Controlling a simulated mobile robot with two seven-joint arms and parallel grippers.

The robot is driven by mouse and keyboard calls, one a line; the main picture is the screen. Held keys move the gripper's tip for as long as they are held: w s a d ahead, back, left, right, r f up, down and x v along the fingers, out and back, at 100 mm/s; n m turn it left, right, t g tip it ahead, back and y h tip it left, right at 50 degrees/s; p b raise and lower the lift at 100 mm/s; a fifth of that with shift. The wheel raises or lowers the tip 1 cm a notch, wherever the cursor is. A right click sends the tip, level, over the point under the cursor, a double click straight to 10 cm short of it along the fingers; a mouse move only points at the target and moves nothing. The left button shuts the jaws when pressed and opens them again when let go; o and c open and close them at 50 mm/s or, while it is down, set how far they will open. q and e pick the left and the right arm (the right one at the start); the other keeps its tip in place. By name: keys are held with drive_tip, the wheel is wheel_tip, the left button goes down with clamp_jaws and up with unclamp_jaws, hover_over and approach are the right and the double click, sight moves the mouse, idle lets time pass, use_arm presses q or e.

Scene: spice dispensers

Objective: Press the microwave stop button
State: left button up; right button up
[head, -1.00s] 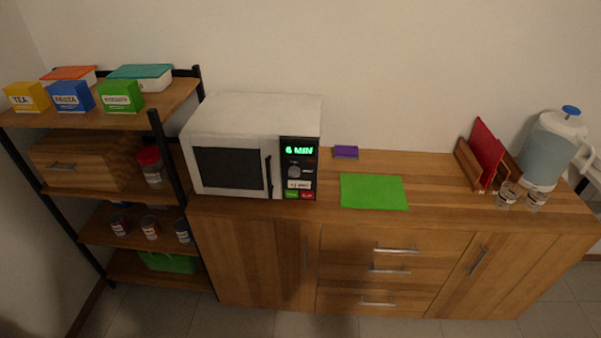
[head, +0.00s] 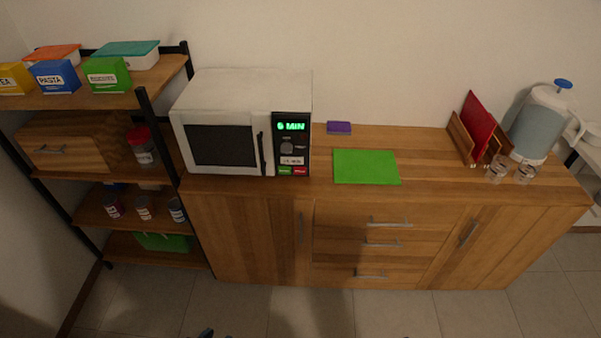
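The white microwave (head: 240,90) stands on the left part of the wooden cabinet top, its door shut. Its black control panel (head: 292,145) is on the right of its front, with a green display reading what looks like "6 MIN". Below are a knob, a white label, a green button (head: 285,170) and a red button (head: 300,170) side by side at the bottom. The lettering on the buttons is too small to read. Neither gripper can be made out; only a small dark bluish piece shows at the bottom edge.
A green mat (head: 366,167) and a purple block (head: 339,128) lie right of the microwave. A red board in a rack (head: 477,125), glasses (head: 498,169) and a water jug (head: 538,125) stand at the right end. A shelf (head: 150,98) with boxes and jars stands left. The floor in front is clear.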

use_arm(q)
clamp_jaws()
idle(1.5)
